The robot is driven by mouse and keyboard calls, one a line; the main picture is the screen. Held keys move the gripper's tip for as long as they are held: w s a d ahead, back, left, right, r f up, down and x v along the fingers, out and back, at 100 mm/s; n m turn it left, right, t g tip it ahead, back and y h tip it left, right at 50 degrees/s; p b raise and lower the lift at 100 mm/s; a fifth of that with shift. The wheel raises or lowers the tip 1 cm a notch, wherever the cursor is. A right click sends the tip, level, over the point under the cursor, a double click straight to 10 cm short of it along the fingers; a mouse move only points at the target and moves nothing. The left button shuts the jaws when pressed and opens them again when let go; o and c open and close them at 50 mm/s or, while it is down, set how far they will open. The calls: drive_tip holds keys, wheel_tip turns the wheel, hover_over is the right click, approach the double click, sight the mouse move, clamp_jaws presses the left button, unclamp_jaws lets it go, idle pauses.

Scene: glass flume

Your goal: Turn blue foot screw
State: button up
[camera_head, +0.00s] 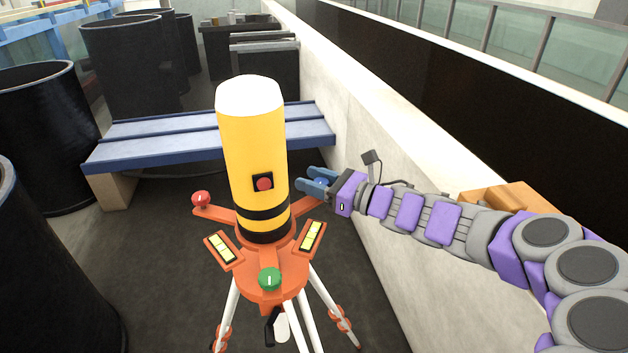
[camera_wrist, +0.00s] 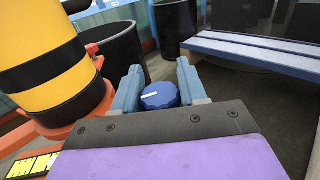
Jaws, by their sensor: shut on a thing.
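The blue foot screw (camera_wrist: 160,96) is a round ribbed knob with a white line on top. In the wrist view it sits between the two blue fingers of my gripper (camera_wrist: 160,88), which is shut on it. In the head view my gripper (camera_head: 314,184) reaches the right arm of the orange tripod head (camera_head: 270,288) from the right, and the fingers hide most of the knob. A yellow cylinder (camera_head: 252,150) with black bands and a white top stands on the tripod head. A red screw (camera_head: 200,199) is at the left and a green screw (camera_head: 269,279) at the front.
Two bubble levels, left (camera_head: 224,249) and right (camera_head: 312,237), lie beside the cylinder. A blue bench (camera_head: 160,138) is behind. Black tubs (camera_head: 130,70) stand at the left. A pale wall (camera_head: 400,140) runs along the right, close to my arm.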

drive_tip(key=shift+w+d+f+b, duration=0.2)
drive_tip(key=shift+f+b, duration=0.1)
drive_tip(key=shift+b, duration=0.95)
drive_tip(key=shift+n+g+b, duration=0.4)
drive_tip(key=shift+g+b, duration=0.1)
drive_tip(key=shift+b, duration=0.6)
drive_tip(key=shift+s+y+b, duration=0.1)
drive_tip(key=shift+y+b, duration=0.2)
drive_tip(key=shift+b, duration=0.1)
drive_tip(key=shift+r+n+g+b, duration=0.1)
drive_tip(key=shift+n+g+b, duration=0.2)
drive_tip(key=shift+g, duration=0.2)
drive_tip(key=shift+s+a+r+n+g+y, duration=0.1)
drive_tip(key=shift+r+n+g+y, duration=0.2)
drive_tip(key=shift+n+g, duration=0.3)
drive_tip(key=shift+s+f+n+g+y, duration=0.1)
drive_tip(key=shift+n+g+y, duration=0.2)
drive_tip(key=shift+n+g, duration=1)
drive_tip(key=shift+s+a+n+g, duration=0.15)
drive_tip(key=shift+n+g, duration=0.55)
drive_tip(key=shift+g, duration=1.2)
drive_tip(key=shift+s+n+g, duration=0.1)
drive_tip(key=shift+n+g, duration=0.3)
drive_tip(key=shift+g, duration=0.4)
drive_tip(key=shift+r+n+g+p, duration=0.35)
drive_tip(key=shift+g+p, duration=0.15)
drive_tip(key=shift+p, duration=0.75)
